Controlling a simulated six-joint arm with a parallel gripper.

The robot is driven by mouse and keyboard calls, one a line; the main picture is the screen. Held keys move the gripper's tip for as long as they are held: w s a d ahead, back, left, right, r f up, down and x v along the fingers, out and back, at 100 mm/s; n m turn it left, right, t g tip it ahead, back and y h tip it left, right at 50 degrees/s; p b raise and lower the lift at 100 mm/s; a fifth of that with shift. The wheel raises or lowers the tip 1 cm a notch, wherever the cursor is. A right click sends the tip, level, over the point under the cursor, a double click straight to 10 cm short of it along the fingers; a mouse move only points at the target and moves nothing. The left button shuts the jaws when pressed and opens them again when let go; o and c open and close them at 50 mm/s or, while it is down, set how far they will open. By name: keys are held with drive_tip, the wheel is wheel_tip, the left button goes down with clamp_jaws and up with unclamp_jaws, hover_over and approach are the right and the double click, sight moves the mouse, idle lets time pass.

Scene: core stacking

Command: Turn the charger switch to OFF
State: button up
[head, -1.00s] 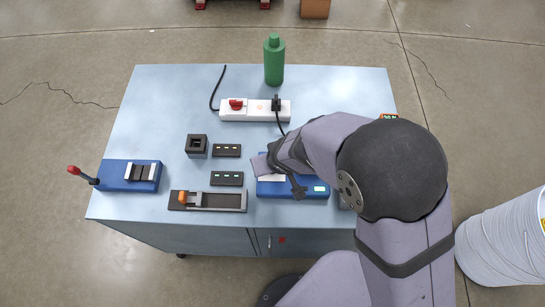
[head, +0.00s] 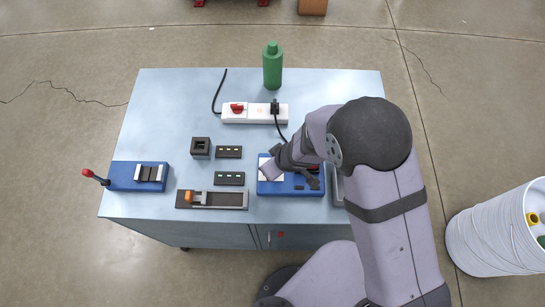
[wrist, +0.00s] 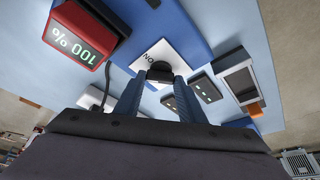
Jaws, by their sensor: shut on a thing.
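The blue charger (head: 290,189) sits at the front right of the table, partly hidden by my arm. Its white switch plate (head: 264,163) also shows in the wrist view (wrist: 150,52), with the letters ON beside a black knob (wrist: 160,69). My gripper (wrist: 160,77) is shut on this knob, one finger on each side. In the head view my gripper (head: 271,172) is over the white plate, and the knob is hidden there. I cannot read an OFF mark. A red block with a "100 %" display (wrist: 80,35) stands close by in the wrist view.
Two black modules (head: 228,152) with small lights, a dark square holder (head: 200,148) and an orange-knobbed slider (head: 220,200) lie left of the charger. A lever box (head: 138,177) is at far left. A power strip (head: 255,114) and green bottle (head: 272,66) stand behind.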

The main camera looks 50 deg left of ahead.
drive_tip(key=n, duration=0.1)
drive_tip(key=n+g, duration=0.1)
drive_tip(key=n, duration=0.1)
drive_tip(key=n+g, duration=0.1)
drive_tip(key=n, duration=0.1)
drive_tip(key=shift+w, duration=0.25)
drive_tip(key=shift+a+n+g+h, duration=0.1)
drive_tip(key=shift+n+g+h, duration=0.25)
drive_tip(key=shift+n, duration=0.9)
drive_tip(key=shift+a+n+g+h, duration=0.1)
drive_tip(key=shift+n+g+h, duration=0.25)
drive_tip(key=shift+n, duration=0.9)
drive_tip(key=o, duration=1)
drive_tip(key=shift+o, duration=0.2)
drive_tip(key=b+v, duration=0.2)
drive_tip(key=v, duration=0.5)
drive_tip(key=shift+w+d, duration=0.15)
drive_tip(key=shift+r, duration=0.15)
